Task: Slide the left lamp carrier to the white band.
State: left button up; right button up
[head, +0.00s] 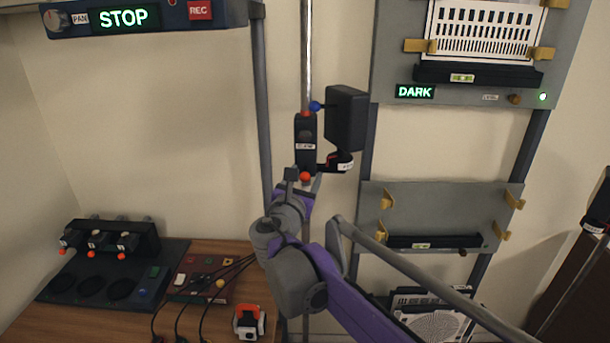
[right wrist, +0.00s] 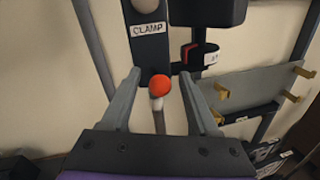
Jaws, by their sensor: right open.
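The left lamp carrier (head: 306,135) is a dark block labelled CLAMP on an upright silver rod (head: 306,50). A black lamp box (head: 346,118) is attached on its right, and a blue knob (head: 315,106) is near its top. An orange-red ball knob (head: 305,177) is at its lower end. My right gripper (right wrist: 160,76) is open, with its fingers on either side of the orange knob (right wrist: 159,86); I cannot tell whether they touch it. A short white piece (right wrist: 156,103) shows just below the knob; I cannot tell whether it is the white band. My left gripper is not in view.
A grey board (head: 440,205) with brass clips stands right of the rod, below a board (head: 400,70) with a DARK display. A STOP display panel (head: 150,17) is top left. A wooden bench with a control box (head: 205,278) is lower left. Another dark lamp (head: 598,205) is at the right edge.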

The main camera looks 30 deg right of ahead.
jog(key=shift+w+d, duration=0.1)
jog(key=shift+w, duration=0.05)
grip_shut()
dwell(1.4)
